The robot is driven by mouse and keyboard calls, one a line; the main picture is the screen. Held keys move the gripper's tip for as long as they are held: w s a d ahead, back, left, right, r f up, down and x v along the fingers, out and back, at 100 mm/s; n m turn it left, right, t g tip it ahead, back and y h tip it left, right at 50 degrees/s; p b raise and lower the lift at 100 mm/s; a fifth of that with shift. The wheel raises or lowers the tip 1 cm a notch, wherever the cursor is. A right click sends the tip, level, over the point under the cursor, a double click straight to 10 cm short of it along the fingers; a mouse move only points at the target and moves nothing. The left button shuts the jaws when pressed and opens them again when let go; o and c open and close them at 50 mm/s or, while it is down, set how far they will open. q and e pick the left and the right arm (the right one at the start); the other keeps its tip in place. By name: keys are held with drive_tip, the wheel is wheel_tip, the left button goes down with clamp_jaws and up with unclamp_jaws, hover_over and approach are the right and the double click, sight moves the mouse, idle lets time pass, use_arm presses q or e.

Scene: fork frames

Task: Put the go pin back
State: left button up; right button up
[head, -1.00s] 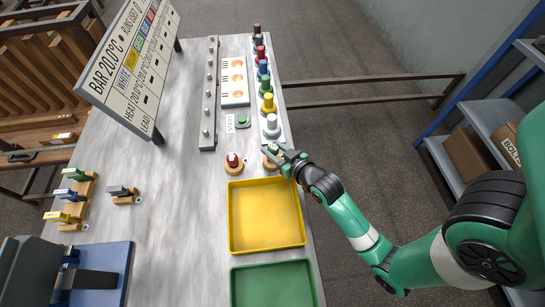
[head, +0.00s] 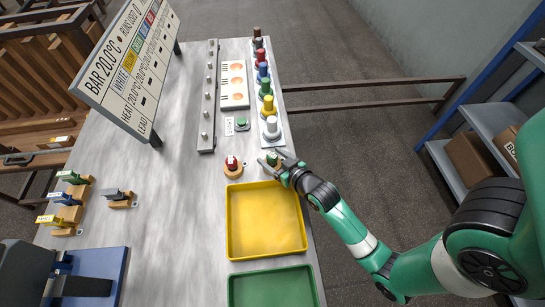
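A small green-topped pin, which looks like the go pin (head: 273,158), stands in a round wooden holder near the table's right edge, just above the yellow tray. My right gripper (head: 270,159) is open, with its fingers apart on either side of the pin. Whether a finger touches it is too small to tell, and the gripper partly hides the holder. A red-and-white pin (head: 232,162) stands in a similar round wooden holder to its left. My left gripper is not in view.
The yellow tray (head: 229,225) and green tray (head: 292,271) lie below the holders. A row of coloured pegs (head: 267,105) stands along the right edge above. A green button (head: 241,122), a metal rail (head: 207,140) and a sign board (head: 130,65) stand further left. The table's middle is clear.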

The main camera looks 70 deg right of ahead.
drive_tip(key=shift+r, duration=0.25)
drive_tip(key=p+v, duration=0.3)
drive_tip(key=v, duration=0.9)
